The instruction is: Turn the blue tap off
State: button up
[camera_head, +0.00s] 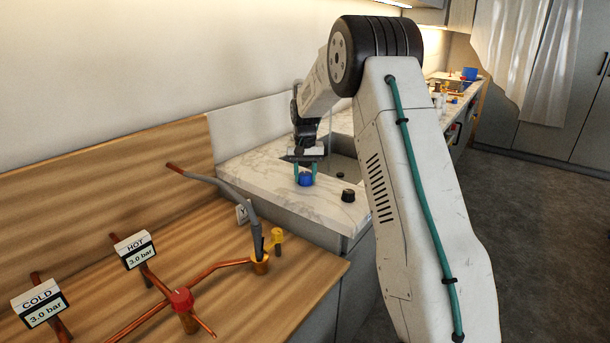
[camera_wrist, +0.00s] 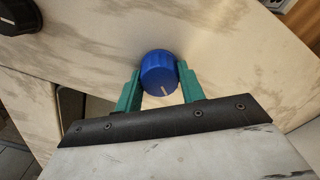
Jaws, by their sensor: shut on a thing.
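The sides of the knob are partly hidden by the fingers.
A black knob (camera_head: 348,195) sits on the counter to the right; it also shows in the wrist view (camera_wrist: 20,15). A sink (camera_head: 342,168) lies behind. Copper pipes with a red fitting (camera_head: 181,300) and a yellow tap (camera_head: 277,238) stand on the wooden bench at left.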

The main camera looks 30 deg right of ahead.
aim_at(305, 173)
jog(key=n, duration=0.3)
jog(key=shift+n, duration=2.3)
jog(key=o, duration=1)
jog(key=shift+r, duration=0.15)
notch_tip(305, 173, up, 8)
jog(key=shift+f, duration=0.2)
